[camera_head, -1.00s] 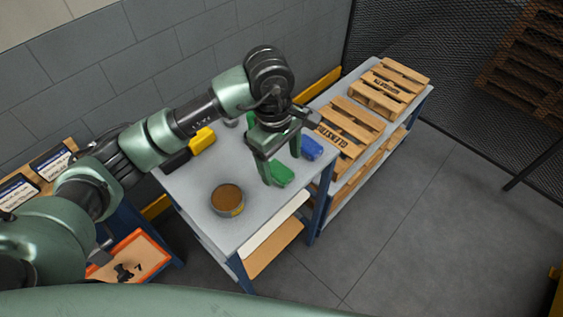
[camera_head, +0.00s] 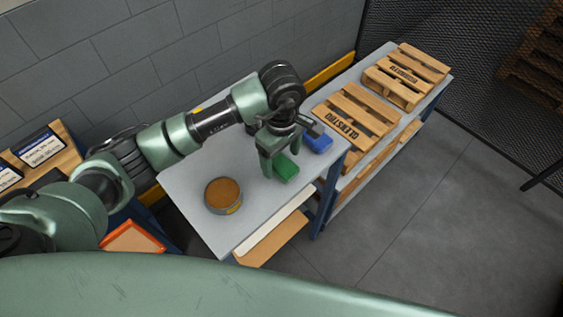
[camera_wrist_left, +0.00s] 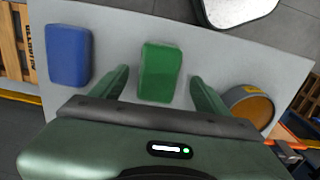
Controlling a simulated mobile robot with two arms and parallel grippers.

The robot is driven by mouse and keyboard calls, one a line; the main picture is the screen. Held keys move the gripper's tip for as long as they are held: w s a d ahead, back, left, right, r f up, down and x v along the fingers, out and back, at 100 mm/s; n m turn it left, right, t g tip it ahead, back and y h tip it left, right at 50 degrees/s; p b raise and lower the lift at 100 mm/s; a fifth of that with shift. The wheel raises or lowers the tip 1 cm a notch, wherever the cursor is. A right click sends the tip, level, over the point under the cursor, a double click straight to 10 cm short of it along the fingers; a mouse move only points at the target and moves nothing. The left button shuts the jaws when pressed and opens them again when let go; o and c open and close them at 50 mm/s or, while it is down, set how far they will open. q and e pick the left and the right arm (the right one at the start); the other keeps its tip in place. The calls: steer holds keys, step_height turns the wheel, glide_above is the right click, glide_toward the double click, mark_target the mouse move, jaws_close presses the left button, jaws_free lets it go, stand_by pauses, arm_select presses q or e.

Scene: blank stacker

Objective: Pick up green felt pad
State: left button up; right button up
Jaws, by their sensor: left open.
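The green felt pad (camera_head: 286,168) lies on the grey table near its front right edge. In the left wrist view the green felt pad (camera_wrist_left: 160,72) is a rounded block lying between and just beyond my open fingers. My left gripper (camera_head: 274,172) is open and empty above the table, with its fingers beside the pad in the head view. The left gripper also shows in the left wrist view (camera_wrist_left: 158,88), one finger on each side of the pad. I cannot tell the exact height of the fingertips. My right gripper is not in view.
A blue pad (camera_head: 318,142) lies just right of the green one. A round tin with a brown top (camera_head: 223,196) stands left on the grey table (camera_head: 190,180). Wooden pallets (camera_head: 357,116) stand on the adjoining bench. A grey wall runs behind.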

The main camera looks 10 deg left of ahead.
arm_select(q)
step_height(320, 180, down, 2)
steer(key=shift+w+f, duration=0.1)
steer(key=shift+f, duration=0.35)
steer(key=c, duration=1.4)
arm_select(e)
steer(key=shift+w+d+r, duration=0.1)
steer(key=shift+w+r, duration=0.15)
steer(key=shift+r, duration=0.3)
arm_select(q)
steer(key=shift+r, duration=0.15)
